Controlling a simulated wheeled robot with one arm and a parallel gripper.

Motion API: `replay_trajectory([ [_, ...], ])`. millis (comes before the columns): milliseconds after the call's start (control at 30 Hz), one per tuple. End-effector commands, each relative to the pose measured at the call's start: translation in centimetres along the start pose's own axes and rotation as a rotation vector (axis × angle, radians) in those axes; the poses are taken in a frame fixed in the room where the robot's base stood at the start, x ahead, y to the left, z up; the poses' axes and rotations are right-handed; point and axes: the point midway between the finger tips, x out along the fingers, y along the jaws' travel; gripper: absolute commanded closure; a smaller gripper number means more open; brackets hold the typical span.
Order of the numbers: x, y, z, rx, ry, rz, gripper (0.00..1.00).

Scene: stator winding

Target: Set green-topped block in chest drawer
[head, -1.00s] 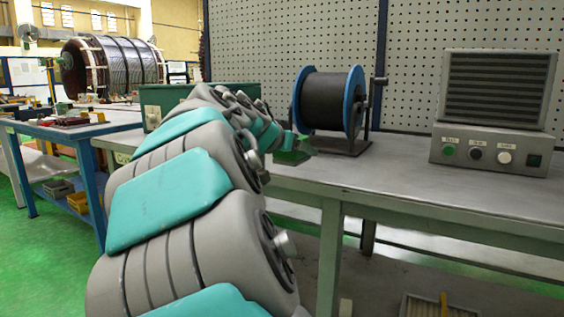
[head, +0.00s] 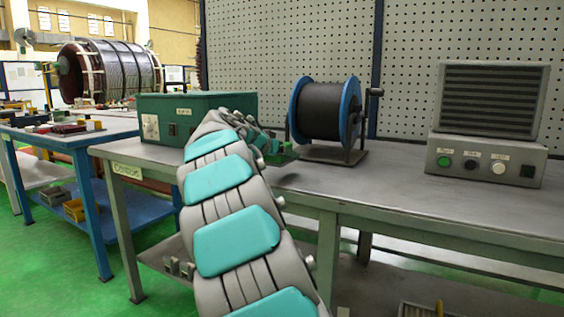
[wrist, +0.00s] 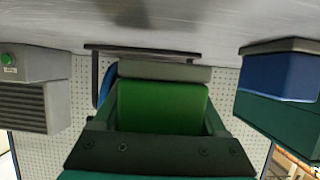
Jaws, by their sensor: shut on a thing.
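The green-topped block (wrist: 162,108) fills the middle of the wrist view, with a grey part along its upper edge in the picture. My gripper (wrist: 160,125) is shut on it, one finger at each side. In the head view my gripper (head: 274,152) is small, at the far end of my arm, just above the bench and left of the cable reel. The green chest (head: 165,118) stands on the bench left of my gripper, partly hidden by my arm. In the wrist view, which is upside down, the chest (wrist: 262,122) is at right with a blue-sided part (wrist: 275,75); I cannot tell whether that is the drawer.
A black cable reel (head: 325,108) with blue flanges stands behind my gripper. A grey control unit (head: 490,160) with buttons is at right. The grey bench (head: 390,185) is clear between them. A pegboard (head: 300,35) closes the back. A blue table (head: 60,140) is at left.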

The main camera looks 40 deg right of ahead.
Motion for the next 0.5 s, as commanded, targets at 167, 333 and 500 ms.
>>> replay_trajectory([
  [167, 0.2, -0.3, -0.3, 0.001, 0.004, -0.002, 1.00],
  [333, 0.7, -0.8, -0.5, 0.002, 0.004, -0.003, 1.00],
  [500, 1.3, -1.1, 0.0, 0.000, 0.002, -0.001, 1.00],
])
